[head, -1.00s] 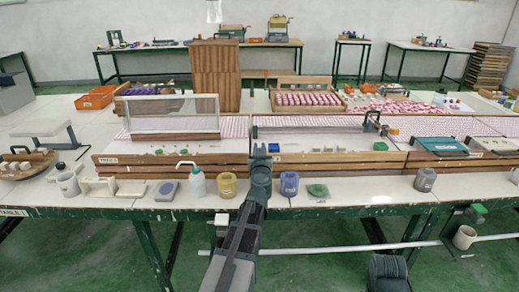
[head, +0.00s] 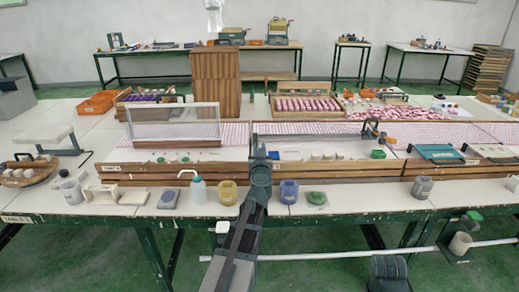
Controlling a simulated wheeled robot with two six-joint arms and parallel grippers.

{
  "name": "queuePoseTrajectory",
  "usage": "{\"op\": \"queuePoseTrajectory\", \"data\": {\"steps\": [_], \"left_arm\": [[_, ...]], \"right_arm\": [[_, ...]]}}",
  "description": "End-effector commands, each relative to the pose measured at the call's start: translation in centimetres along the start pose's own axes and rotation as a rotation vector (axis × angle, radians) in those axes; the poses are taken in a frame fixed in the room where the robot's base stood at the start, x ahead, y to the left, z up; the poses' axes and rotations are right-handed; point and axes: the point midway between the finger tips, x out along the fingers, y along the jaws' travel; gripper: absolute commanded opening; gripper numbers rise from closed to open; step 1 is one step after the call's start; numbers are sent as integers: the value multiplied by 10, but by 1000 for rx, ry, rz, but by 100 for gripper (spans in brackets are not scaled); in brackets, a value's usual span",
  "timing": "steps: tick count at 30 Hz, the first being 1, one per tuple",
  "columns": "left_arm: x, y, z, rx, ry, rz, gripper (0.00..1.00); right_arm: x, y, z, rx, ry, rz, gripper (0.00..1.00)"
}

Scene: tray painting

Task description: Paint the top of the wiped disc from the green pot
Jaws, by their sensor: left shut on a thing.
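My left gripper (head: 258,142) is at the top of the dark arm that rises through the middle of the picture, over the near wall of the long wooden tray (head: 340,176). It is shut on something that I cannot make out. Small pale discs (head: 316,156) lie in the tray's middle section, and greenish ones (head: 185,158) lie in the left section. I cannot tell which is wiped. A green item (head: 316,199) sits on the front ledge; whether it is a pot is unclear. My arm hides part of the ledge. My right gripper is not in view.
A yellow pot (head: 228,192) and a blue pot (head: 289,191) flank my arm on the ledge. A white bottle (head: 197,189) and grey pots (head: 422,187) also stand there. A clear screen (head: 172,124) rises over the left section. A dark fixture (head: 372,130) stands at the right.

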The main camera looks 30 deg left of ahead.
Motion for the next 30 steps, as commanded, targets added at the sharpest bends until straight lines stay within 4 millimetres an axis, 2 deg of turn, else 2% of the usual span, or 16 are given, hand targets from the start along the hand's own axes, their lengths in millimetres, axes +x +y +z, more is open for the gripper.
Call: {"op": "queuePoseTrajectory", "data": {"steps": [10,24,30], "left_arm": [[0,0,-4,0,0,0,0],[0,0,-44,0,0,0,0],[0,0,-46,0,0,0,0]], "right_arm": [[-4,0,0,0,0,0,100],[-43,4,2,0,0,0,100],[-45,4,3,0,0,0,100]]}}
